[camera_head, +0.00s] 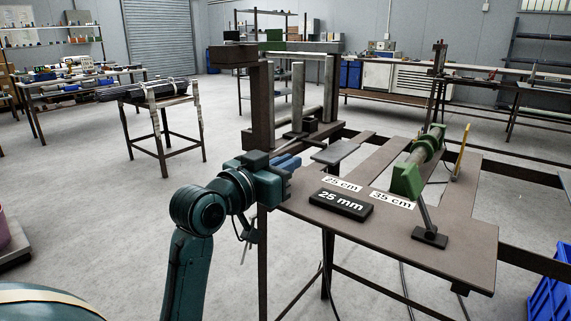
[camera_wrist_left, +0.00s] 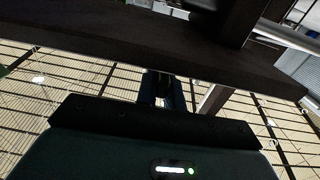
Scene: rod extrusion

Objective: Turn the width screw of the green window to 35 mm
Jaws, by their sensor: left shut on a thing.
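My left gripper (camera_head: 287,164), with blue jaws, is at the left edge of the brown table (camera_head: 455,240). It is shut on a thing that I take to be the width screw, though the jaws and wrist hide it. In the left wrist view the jaws (camera_wrist_left: 162,90) point in under a dark beam (camera_wrist_left: 150,60). A black display (camera_head: 341,204) on the table reads 25 mm. A green part (camera_head: 406,179) with a grey cylinder stands at the table's right; I cannot tell whether it is the green window. My right gripper is not in view.
Dark steel posts (camera_head: 262,105) rise behind my left gripper. A blue crate (camera_head: 552,290) stands at the lower right. A stand with rods (camera_head: 160,95) is farther back on open floor.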

